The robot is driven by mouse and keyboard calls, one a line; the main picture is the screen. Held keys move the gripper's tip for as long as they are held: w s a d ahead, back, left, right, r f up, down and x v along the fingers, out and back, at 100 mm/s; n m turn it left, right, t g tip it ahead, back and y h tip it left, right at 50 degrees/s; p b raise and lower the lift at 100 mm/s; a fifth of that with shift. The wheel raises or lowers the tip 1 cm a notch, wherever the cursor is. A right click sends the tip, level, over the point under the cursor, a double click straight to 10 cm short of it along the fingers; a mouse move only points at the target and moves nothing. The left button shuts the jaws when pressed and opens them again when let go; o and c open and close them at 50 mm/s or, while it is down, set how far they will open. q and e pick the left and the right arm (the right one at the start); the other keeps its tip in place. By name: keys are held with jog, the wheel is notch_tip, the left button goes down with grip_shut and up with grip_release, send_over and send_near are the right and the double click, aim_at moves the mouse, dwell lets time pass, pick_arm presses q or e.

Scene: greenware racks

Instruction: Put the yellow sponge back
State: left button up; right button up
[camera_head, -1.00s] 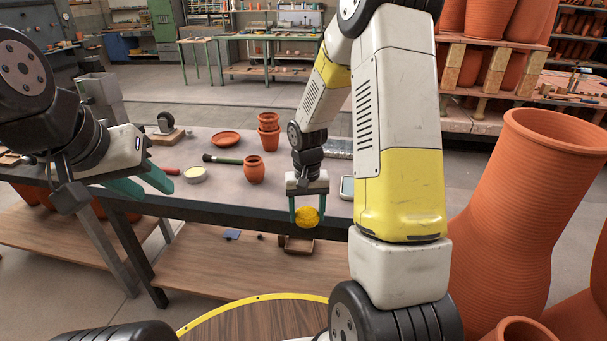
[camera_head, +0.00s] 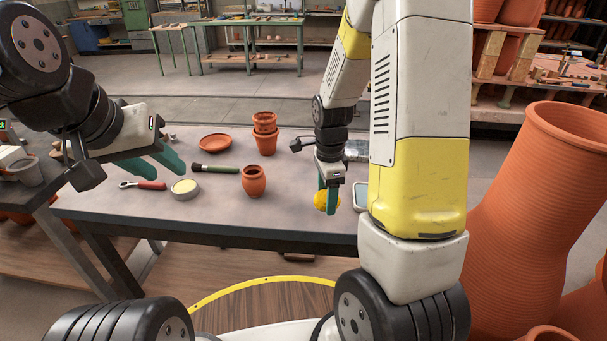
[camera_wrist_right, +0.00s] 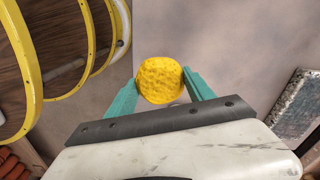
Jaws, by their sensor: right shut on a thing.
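The yellow sponge (camera_head: 320,201) is held between the green fingers of my right gripper (camera_head: 327,197), near the front edge of the work table. In the right wrist view the round, porous sponge (camera_wrist_right: 160,80) sits between both fingers of the right gripper (camera_wrist_right: 162,84), with the grey tabletop behind it. I cannot tell whether it touches the table. My left gripper (camera_head: 160,168) is over the left part of the table, its green fingers apart and nothing seen between them.
A scale-like device (camera_head: 360,196) stands right of the sponge. Tall clay pots (camera_head: 540,200) stand at the right.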

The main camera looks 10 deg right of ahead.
send_over(313, 197)
jog(key=shift+f, duration=2.2)
jog(key=shift+f, duration=0.15)
jog(key=o, duration=1.2)
